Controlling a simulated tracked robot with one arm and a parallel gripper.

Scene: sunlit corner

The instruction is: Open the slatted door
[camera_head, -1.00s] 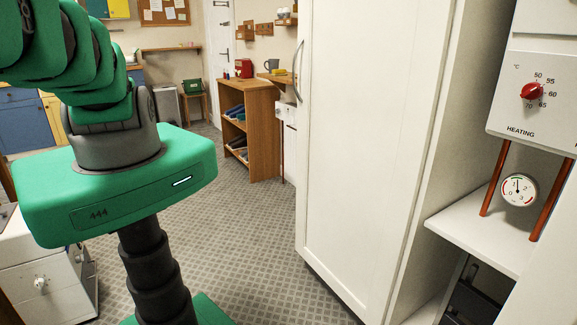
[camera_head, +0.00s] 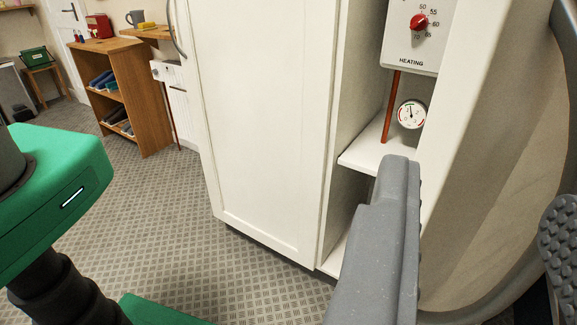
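No slats show clearly on any large door in view. A tall white panelled door (camera_head: 262,110) stands upright left of centre, with a curved grey handle (camera_head: 178,35) at its upper left edge. I cannot tell whether it is the slatted door. My gripper (camera_head: 475,225) is at the lower right. Its two grey, ridged fingers are wide apart with nothing between them, so it is open. The left finger hides part of the shelf recess behind it. The gripper is well to the right of the handle and does not touch it.
Right of the door, a recess holds a white heating unit (camera_head: 400,62), a gauge (camera_head: 411,115) and a white shelf (camera_head: 372,152). A pale slanted surface (camera_head: 485,150) stands at the right. A wooden shelf unit (camera_head: 137,85) is at the left. Grey patterned floor (camera_head: 150,215) is clear before the door.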

